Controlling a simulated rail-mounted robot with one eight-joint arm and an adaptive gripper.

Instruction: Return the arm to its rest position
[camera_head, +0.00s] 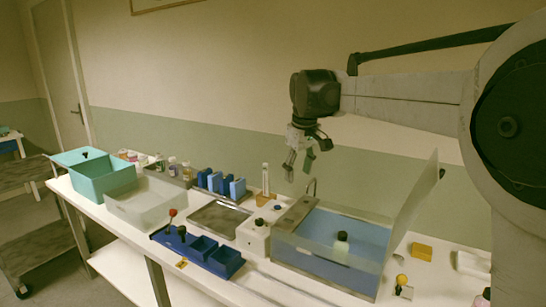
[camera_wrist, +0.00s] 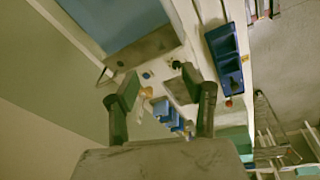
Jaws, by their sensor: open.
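My gripper (camera_head: 300,160) hangs in the air above the bench, pointing down, near the back wall. It is above and a little to the left of the blue-floored clear basin (camera_head: 345,270). Its two fingers are apart and nothing is between them in the head view. In the wrist view my gripper (camera_wrist: 153,88) shows both dark fingertips spread, with the bench far below. My arm reaches in from the right of the head view.
The bench holds a teal bin (camera_head: 100,182), a clear tub (camera_head: 145,205), blue holders (camera_head: 220,183), a blue compartment tray (camera_head: 200,250), a white device (camera_head: 255,232) and a tall tube (camera_head: 265,180). A clear panel (camera_head: 415,205) stands upright at the basin's right. Air around the gripper is free.

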